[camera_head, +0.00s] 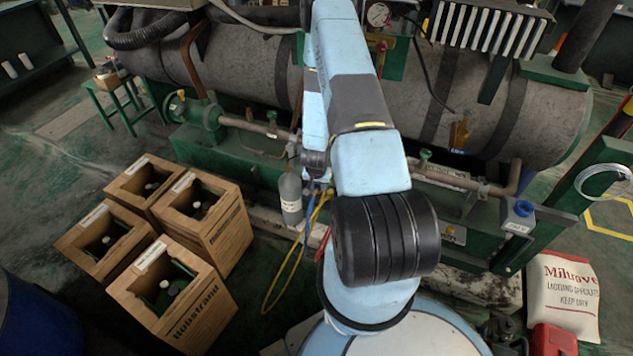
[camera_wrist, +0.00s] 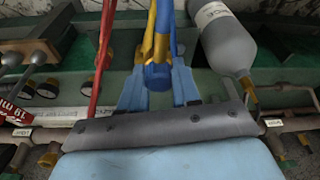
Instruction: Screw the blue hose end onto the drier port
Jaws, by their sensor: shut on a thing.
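My gripper (camera_wrist: 158,88) shows in the wrist view with its two light-blue fingers shut on the blue hose end (camera_wrist: 158,76), which has a brass-yellow part above it. Blue and yellow hoses run up from there, close together, and a red hose (camera_wrist: 103,50) hangs to the left. In the head view my arm hides most of the gripper; the yellow hose (camera_head: 290,265) loops down to the floor. A grey cylinder (camera_wrist: 228,45) with a white label and a brass fitting is right of the gripper, apart from it; it also shows in the head view (camera_head: 291,198). I cannot identify the drier port.
A long pipe (camera_head: 255,127) with valves runs along the green skid below a large grey tank (camera_head: 245,60). Round gauges (camera_wrist: 47,90) sit left in the wrist view. Open wooden crates (camera_head: 178,295) with bottles stand at left. A white sack (camera_head: 562,295) lies at right.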

